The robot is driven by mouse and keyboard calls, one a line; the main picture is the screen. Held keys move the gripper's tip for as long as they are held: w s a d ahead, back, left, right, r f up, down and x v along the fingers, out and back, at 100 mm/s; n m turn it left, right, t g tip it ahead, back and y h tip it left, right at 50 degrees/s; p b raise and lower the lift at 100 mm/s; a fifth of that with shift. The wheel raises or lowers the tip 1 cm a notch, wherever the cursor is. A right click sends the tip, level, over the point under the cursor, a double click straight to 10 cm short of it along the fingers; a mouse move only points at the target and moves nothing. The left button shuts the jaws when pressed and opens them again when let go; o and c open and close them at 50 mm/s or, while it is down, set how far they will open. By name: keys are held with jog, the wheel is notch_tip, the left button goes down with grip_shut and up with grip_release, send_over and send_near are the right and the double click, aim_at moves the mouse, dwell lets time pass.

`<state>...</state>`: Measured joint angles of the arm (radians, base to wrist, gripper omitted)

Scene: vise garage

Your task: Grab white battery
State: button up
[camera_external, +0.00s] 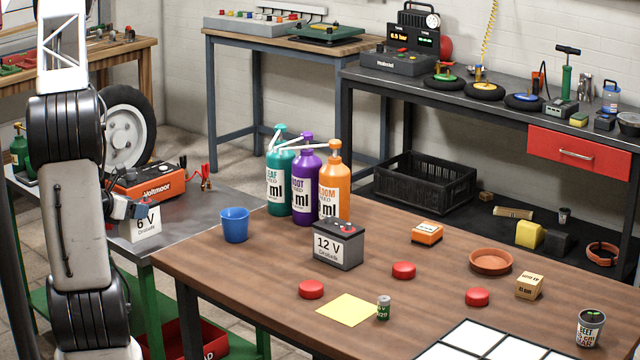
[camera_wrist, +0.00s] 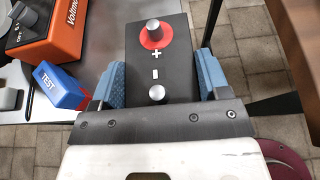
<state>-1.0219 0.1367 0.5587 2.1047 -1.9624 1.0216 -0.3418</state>
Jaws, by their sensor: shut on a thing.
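The white battery (camera_external: 142,224), marked 6 V, shows near the front of the grey metal bench at the left in the external view. In the wrist view its dark top (camera_wrist: 156,98) shows a plus terminal with a red ring and a plain minus terminal. My gripper (camera_wrist: 160,82) has its blue pads on both sides of the battery and is shut on it. In the external view my gripper (camera_external: 131,208) is at the battery's top. I cannot tell whether the battery's bottom touches the bench.
An orange Voltmoor charger (camera_external: 150,182) stands just behind the battery. A blue TEST box (camera_wrist: 60,88) is close to the left finger. The wooden table (camera_external: 235,275) to the right holds a 12 V battery (camera_external: 338,247), a blue cup (camera_external: 235,225) and bottles (camera_external: 304,180).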

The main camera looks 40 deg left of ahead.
jog(key=s+d+r, duration=0.1)
jog(key=s+d, duration=0.5)
dwell(0.4)
jog(key=shift+d, duration=0.1)
dwell(0.6)
